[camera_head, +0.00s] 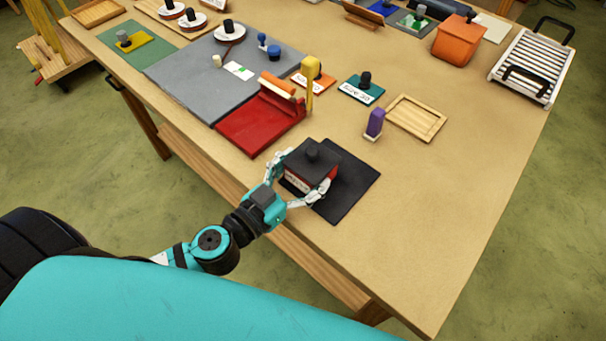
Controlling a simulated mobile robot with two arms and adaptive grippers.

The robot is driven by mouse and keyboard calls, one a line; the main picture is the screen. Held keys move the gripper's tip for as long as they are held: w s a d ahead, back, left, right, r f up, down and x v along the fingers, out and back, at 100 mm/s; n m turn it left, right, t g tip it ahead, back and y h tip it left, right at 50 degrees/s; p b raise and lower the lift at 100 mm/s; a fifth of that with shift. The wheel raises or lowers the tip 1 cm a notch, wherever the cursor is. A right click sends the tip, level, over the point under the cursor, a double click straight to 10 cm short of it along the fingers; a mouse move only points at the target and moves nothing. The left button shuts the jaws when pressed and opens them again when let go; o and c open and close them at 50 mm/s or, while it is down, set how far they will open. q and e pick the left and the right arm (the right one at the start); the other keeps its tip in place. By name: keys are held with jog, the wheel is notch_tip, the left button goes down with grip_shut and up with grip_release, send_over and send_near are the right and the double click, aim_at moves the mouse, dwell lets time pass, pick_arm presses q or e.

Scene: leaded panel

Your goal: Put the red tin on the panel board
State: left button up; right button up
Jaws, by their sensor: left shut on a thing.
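The red tin (306,174) has a red body with a white label and a black lid with a round knob. My left gripper (301,180) is shut on it, one finger on each side. The tin is upright over a black mat (352,180) near the table's front edge; I cannot tell whether it touches the mat. A large grey board (190,84), which may be the panel board, lies to the upper left with small items on its far right part. My right gripper is not in view.
A red tray with an orange roller (258,122) lies between the tin and the grey board. A purple block (375,123) and a wooden frame (417,118) stand behind the tin. An orange bin (455,40) and a white rack (530,68) are farther back. The table's right front is clear.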

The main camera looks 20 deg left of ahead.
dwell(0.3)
pick_arm(q)
jog(key=o, duration=1.7)
jog(key=shift+f, duration=0.15)
jog(key=shift+c, duration=0.2)
jog(key=shift+s, duration=0.1)
jog(key=b+v, duration=0.2)
jog(key=v, duration=1)
jog(key=shift+b, duration=0.3)
